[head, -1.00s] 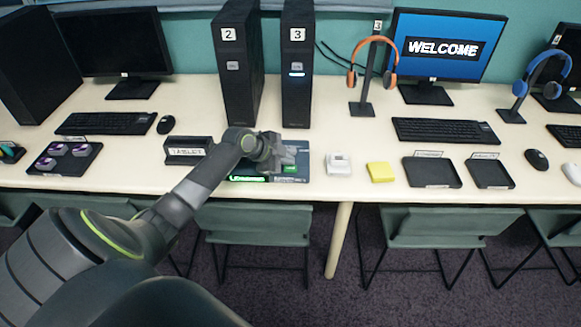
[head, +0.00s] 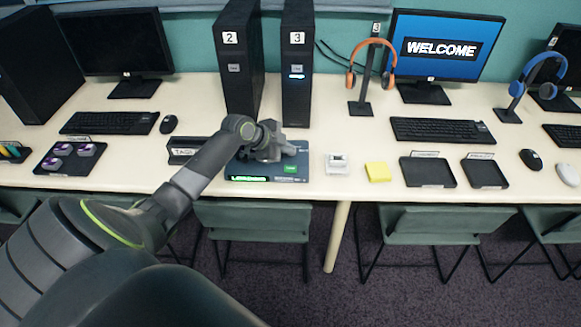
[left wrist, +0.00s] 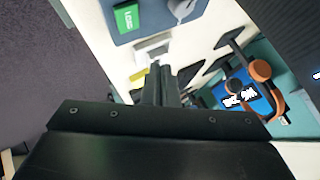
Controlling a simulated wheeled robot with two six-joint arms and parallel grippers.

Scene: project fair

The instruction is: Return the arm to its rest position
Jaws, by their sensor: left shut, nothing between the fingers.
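My left arm comes in from the lower left in the head view. Its gripper (head: 291,150) is shut and empty over the dark blue mat (head: 300,162) with a green label. In the left wrist view the two fingers (left wrist: 158,72) lie close together with nothing between them. The blue mat (left wrist: 152,27) shows at the top there. My arm partly covers the tablet stand (head: 182,158). My right gripper is not in view.
Black towers (head: 238,60) and (head: 297,70) stand behind the gripper. A white device (head: 336,165), a yellow block (head: 378,172) and black trays (head: 427,172) (head: 486,174) lie to the right. An orange headset (head: 391,65) hangs on a stand. Green chairs (head: 252,220) stand under the table edge.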

